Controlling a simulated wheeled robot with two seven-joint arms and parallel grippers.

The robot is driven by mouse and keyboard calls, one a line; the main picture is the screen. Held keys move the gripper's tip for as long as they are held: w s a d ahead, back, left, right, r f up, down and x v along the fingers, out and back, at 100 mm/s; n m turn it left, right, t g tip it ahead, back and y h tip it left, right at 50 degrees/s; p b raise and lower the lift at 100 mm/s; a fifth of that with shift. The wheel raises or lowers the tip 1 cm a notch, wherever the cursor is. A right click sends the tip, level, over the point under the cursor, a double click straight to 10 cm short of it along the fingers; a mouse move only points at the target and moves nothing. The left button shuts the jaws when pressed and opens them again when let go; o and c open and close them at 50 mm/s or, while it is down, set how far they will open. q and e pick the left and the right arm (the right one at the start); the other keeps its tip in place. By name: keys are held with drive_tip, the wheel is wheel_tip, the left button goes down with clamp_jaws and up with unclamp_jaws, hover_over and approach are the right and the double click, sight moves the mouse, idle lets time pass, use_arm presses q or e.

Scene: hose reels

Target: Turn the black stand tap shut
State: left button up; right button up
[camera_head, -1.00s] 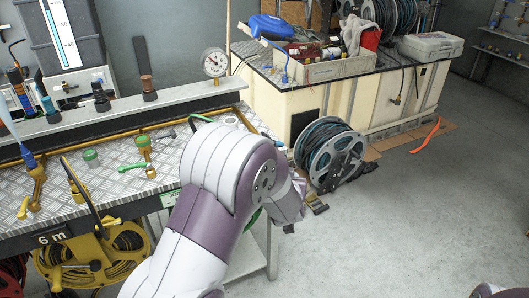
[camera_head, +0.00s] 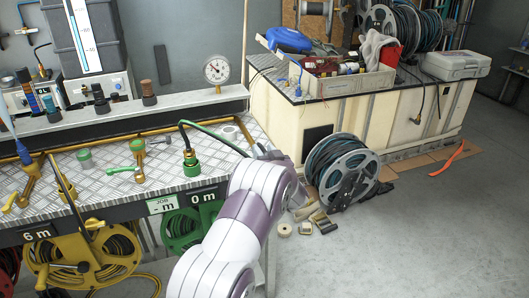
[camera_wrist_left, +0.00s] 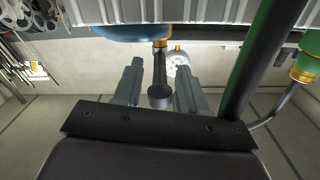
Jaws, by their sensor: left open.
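My left arm rises from the bottom centre in the head view, and my left gripper (camera_head: 258,150) is mostly hidden past its wrist at the bench's right corner. In the left wrist view my left gripper (camera_wrist_left: 159,88) is open, its two grey fingers apart. A dark bar-like piece with a round end (camera_wrist_left: 159,95) and a brass collar shows between the fingers; contact cannot be told. I cannot tell which of these is the black stand tap.
A green hose coupling (camera_head: 191,165) and a green-handled tap (camera_head: 138,168) stand on the metal bench (camera_head: 110,185). A gauge (camera_head: 216,70) stands behind. A hose reel (camera_head: 345,175) and small loose pieces lie on the floor at right.

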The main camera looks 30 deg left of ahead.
use_arm(q)
clamp_jaws()
